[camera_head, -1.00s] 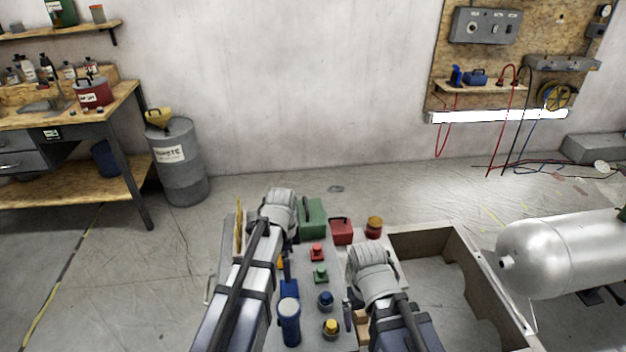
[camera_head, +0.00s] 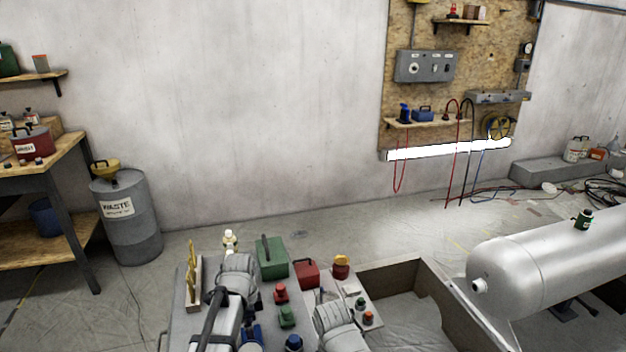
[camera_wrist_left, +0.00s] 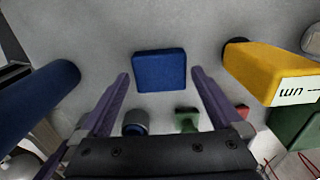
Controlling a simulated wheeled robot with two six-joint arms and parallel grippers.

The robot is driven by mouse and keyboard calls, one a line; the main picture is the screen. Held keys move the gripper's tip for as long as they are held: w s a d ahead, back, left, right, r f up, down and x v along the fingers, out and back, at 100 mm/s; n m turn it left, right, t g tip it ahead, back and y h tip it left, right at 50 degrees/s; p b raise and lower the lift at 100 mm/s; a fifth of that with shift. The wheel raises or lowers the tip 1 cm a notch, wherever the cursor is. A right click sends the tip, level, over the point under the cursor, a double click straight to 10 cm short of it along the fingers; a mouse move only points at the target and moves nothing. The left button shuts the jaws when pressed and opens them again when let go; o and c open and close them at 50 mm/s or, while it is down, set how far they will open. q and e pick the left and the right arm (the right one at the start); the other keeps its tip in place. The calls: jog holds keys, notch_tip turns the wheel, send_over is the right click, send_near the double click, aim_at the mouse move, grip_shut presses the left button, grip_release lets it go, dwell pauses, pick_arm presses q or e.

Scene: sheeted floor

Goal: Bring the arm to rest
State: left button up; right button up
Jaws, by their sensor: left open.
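My left gripper (camera_wrist_left: 160,76) is open in the left wrist view, its two purple fingers spread apart. A blue block (camera_wrist_left: 160,72) lies on the grey surface beyond and between the fingertips; I cannot tell how far below them it is. In the head view my left arm (camera_head: 228,290) reaches over the grey worktop at the bottom, and its jaws are hidden. My right arm (camera_head: 342,328) shows to the right of it, with its gripper not visible.
The worktop holds a green box (camera_head: 271,262), a red box (camera_head: 306,275) and red and green knobs. A yellow labelled block (camera_wrist_left: 268,70) and a dark blue cylinder (camera_wrist_left: 40,100) flank the left gripper. A silver tank (camera_head: 545,262) stands at right, a waste drum (camera_head: 128,222) at left.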

pick_arm(q)
jog(key=shift+f+b, duration=0.45)
jog(key=shift+f, duration=0.4)
pick_arm(e)
jog(key=shift+f, duration=0.8)
pick_arm(q)
jog(key=shift+r, duration=0.15)
pick_arm(e)
jog(key=shift+r, duration=0.15)
pick_arm(q)
notch_tip(320, 180, up, 13)
jog(key=p, duration=1.3)
notch_tip(320, 180, down, 14)
jog(key=b, duration=1.3)
jog(key=shift+r, duration=0.2)
notch_tip(320, 180, up, 12)
jog(key=d+p, duration=0.2)
jog(key=p, duration=0.9)
jog(key=shift+s+d, duration=0.3)
jog(key=shift+s, duration=0.1)
pick_arm(e)
notch_tip(320, 180, up, 11)
pick_arm(q)
jog(key=shift+f, duration=0.1)
pick_arm(e)
jog(key=shift+r, duration=0.1)
